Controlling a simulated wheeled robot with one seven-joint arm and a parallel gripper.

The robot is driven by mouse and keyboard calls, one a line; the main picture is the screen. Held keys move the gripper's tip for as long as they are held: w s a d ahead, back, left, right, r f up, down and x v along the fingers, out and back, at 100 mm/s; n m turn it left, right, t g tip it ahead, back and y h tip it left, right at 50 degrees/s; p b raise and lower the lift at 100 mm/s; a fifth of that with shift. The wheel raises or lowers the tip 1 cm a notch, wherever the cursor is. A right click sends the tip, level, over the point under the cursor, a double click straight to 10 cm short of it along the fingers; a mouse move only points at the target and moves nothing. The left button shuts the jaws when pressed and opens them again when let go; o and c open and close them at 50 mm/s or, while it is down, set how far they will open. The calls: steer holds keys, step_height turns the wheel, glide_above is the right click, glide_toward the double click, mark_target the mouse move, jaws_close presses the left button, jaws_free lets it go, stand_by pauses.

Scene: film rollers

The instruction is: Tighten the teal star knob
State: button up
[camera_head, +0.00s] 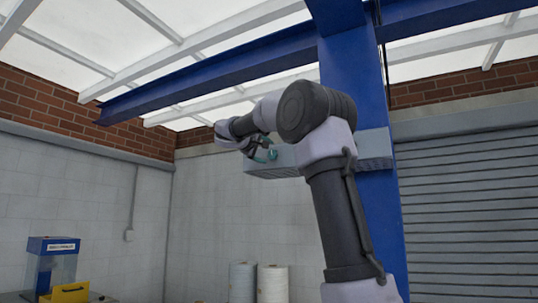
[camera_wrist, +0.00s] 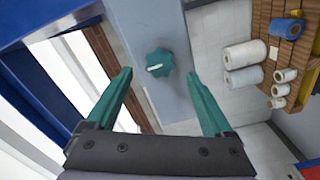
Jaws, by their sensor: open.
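The teal star knob (camera_wrist: 160,63) has a lobed rim and a white pointer mark aimed left in the wrist view. It sits on the face of a grey box (camera_wrist: 165,20). My gripper (camera_wrist: 159,75) is open, with one teal finger on each side below the knob in that view. Clear gaps show between both fingers and the knob, and nothing is held. In the head view the grey box (camera_head: 376,150) is on a blue column, and my arm covers much of it.
The blue column (camera_head: 352,80) and a blue overhead beam (camera_head: 220,70) are close to my arm. White rolls (camera_head: 243,284) stand below by the wall. A blue-topped machine (camera_head: 53,245) is at lower left. A wooden shelf (camera_wrist: 263,22) with rolls shows in the wrist view.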

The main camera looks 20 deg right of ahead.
steer(key=v, duration=0.6)
steer(key=shift+s+a, duration=0.25)
steer(key=shift+a, duration=0.1)
steer(key=s+d+f+g+y, duration=0.1)
steer(key=s+d+f+y, duration=0.15)
steer(key=f, duration=0.25)
steer(key=s+d+f+g+y, duration=0.1)
steer(key=s+f+y, duration=0.1)
steer(key=s+f, duration=0.3)
steer(key=s+a+f+m+g+y, duration=0.1)
steer(key=s+a+f+m+y, duration=0.2)
steer(key=s+a+f+y, duration=0.3)
steer(key=s+a+f+m+y, duration=0.4)
steer(key=s+f, duration=1.2)
steer(key=f, duration=0.5)
steer(key=shift+s+a+f+g+y, duration=0.15)
steer(key=shift+a+f+g+y, duration=0.25)
steer(key=shift+a+y, duration=0.65)
steer(key=shift+a, duration=0.2)
